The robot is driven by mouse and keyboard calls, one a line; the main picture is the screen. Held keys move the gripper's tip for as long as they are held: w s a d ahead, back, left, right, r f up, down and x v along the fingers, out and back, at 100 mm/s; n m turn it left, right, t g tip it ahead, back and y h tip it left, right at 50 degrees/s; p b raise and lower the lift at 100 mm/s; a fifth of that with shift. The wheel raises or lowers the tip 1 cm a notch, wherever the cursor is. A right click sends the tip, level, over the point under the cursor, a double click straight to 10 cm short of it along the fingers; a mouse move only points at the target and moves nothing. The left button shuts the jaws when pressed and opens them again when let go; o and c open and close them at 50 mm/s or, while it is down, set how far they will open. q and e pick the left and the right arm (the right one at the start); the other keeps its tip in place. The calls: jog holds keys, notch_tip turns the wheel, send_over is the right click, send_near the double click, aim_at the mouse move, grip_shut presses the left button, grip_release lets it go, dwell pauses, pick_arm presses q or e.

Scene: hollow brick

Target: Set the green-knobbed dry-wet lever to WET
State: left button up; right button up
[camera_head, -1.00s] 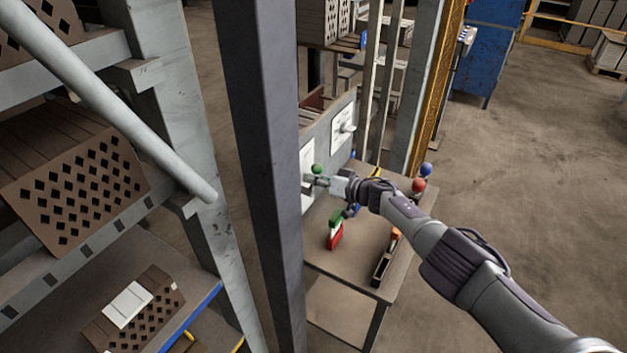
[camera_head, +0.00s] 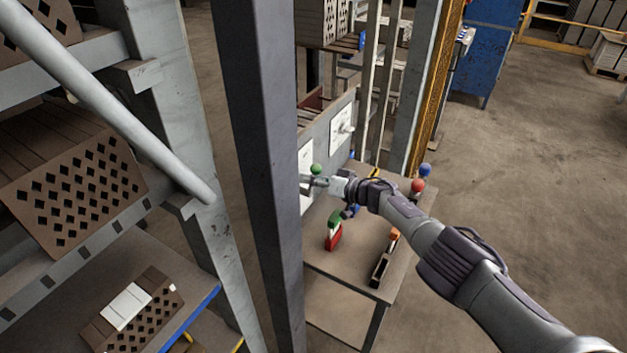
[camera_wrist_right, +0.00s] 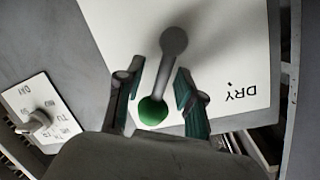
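The dry-wet lever has a green knob (camera_head: 316,169) and sits on a white plate (camera_head: 306,158), partly hidden behind a dark post. In the right wrist view, the green knob (camera_wrist_right: 153,110) is at the end of a grey lever arm (camera_wrist_right: 165,72). The plate (camera_wrist_right: 230,45) carries the word DRY, seen upside down at right; no WET label shows. My right gripper (camera_head: 318,182) is at the knob. In the wrist view its fingers (camera_wrist_right: 157,92) are spread, one on each side of the lever, with visible gaps. My left gripper is out of view.
A second plate with a grey dial (camera_wrist_right: 38,122) is beside the lever plate. A dark post (camera_head: 262,180) stands left of the panel.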

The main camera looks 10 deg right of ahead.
jog(key=shift+d, duration=0.2)
jog(key=v, duration=1.1)
jog(key=shift+s+d, duration=0.2)
jog(key=shift+s, duration=0.1)
jog(key=shift+r, duration=0.1)
